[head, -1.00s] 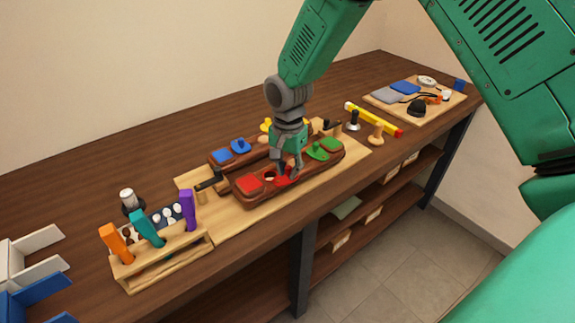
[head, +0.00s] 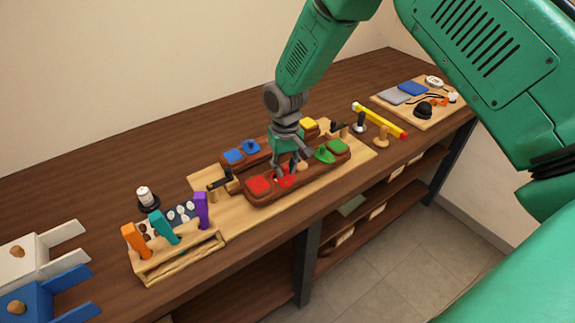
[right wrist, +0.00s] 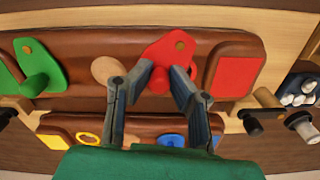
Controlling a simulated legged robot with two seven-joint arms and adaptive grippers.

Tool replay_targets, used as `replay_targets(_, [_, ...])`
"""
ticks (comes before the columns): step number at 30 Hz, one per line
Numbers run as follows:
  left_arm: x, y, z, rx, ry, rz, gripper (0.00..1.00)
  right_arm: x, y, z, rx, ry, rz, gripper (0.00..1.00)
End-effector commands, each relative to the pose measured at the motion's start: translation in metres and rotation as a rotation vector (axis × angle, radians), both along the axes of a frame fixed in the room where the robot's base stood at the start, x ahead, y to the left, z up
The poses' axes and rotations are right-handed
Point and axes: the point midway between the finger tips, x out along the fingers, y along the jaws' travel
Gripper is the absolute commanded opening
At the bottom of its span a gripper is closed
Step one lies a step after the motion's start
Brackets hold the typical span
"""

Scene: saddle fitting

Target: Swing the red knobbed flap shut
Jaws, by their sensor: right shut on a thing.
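The red flap (head: 287,182) is on the front brown saddle-like piece (head: 262,198), beside a red square pad (head: 259,185). In the right wrist view the red flap (right wrist: 168,52) shows a brass pivot near its far edge. My right gripper (head: 285,175) is over the flap. In the right wrist view my right gripper (right wrist: 160,80) is shut on the flap's red knob (right wrist: 158,82). The fingers hide part of the flap and the surface around it. My left gripper is not in view.
A green flap (head: 324,155) sits on the same piece, near a green pad (head: 339,146). A second brown piece with a blue flap (head: 251,146) lies behind. A wooden rack (head: 180,259) with colored-handled tools stands left. A yellow-red bar (head: 380,120) lies right.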

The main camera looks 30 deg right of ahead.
Motion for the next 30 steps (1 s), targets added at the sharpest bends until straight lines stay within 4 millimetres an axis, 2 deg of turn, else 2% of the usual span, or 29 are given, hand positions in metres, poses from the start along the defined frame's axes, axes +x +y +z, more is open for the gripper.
replay_targets(1, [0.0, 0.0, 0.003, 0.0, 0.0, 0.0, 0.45, 0.008, -0.001, 0.007, -0.003, -0.021, 0.043, 0.0])
replay_targets(15, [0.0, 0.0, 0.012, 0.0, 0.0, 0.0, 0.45, 0.013, 0.013, 0.007, -0.002, -0.02, 0.442, 0.0])
replay_targets(21, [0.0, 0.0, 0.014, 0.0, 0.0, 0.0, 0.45, 0.013, 0.017, 0.006, -0.002, -0.02, 0.548, 0.0])
replay_targets(30, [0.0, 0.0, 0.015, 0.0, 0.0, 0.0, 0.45, 0.013, 0.02, 0.006, 0.0, -0.02, 0.619, 0.0])
